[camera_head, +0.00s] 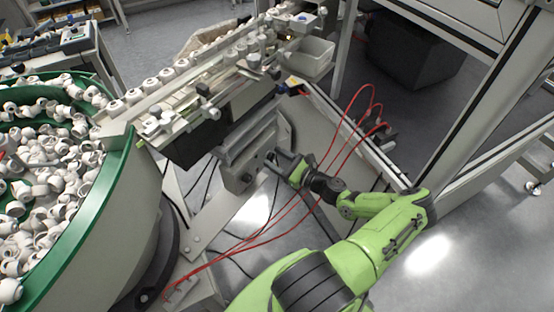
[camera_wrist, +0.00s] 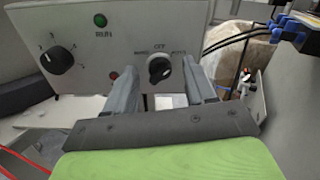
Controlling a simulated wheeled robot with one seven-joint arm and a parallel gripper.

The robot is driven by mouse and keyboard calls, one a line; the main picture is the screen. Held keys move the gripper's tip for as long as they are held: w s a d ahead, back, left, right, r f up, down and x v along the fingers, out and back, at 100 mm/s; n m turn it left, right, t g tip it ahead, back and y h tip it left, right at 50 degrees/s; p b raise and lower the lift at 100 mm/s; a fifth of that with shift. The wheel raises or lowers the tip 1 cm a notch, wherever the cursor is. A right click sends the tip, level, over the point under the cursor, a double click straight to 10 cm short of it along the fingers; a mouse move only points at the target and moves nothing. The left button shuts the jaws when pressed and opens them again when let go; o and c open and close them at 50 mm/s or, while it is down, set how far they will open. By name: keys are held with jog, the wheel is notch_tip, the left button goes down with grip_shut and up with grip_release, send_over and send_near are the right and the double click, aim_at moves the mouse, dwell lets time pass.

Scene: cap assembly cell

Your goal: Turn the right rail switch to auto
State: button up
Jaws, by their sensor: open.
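The right rail switch (camera_wrist: 159,69) is a black rotary knob on a light grey panel (camera_wrist: 215,45) in the wrist view. Labels above it include OFF in the middle and smaller words to each side. Which label the knob points at is too small to tell for sure. My gripper (camera_wrist: 160,78) is open, with one finger to the left of the knob and one to the right, and a gap shows on each side. In the head view my gripper (camera_head: 277,163) is at the grey control box (camera_head: 237,178) below the rail; the knob is hidden there.
The panel also has a left black knob (camera_wrist: 57,60), a green RUN light (camera_wrist: 100,19) and a red light (camera_wrist: 113,75). Red hoses (camera_head: 325,160) run close to my arm. A green-rimmed bowl of white caps (camera_head: 125,165) stands left. The part rail (camera_head: 190,95) is above the box.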

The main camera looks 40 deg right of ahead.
jog(key=p+v, duration=0.1)
jog(key=v, duration=1.4)
jog(key=shift+s, duration=0.35)
jog(key=w+a+r+n+g+p, duration=0.2)
jog(key=w+a+r+n+g, duration=0.1)
jog(key=a+r+n+g, duration=0.65)
jog(key=w+a+r+n+g+p, duration=0.3)
jog(key=a+r+n+g, duration=0.45)
jog(key=r+n, duration=0.4)
jog(key=s+a+r+n+t+h+p, duration=0.1)
jog(key=s+a+r+n+t+h, duration=0.1)
jog(key=s+a+r+n, duration=0.3)
jog(key=s+a+r+n+t+h+p, duration=0.1)
jog(key=s+a+r+n+t, duration=0.2)
jog(key=r, duration=0.8)
jog(key=s+a+n, duration=0.2)
jog(key=a, duration=0.2)
jog(key=shift+s+n+h, duration=0.3)
jog(key=shift+h, duration=0.1)
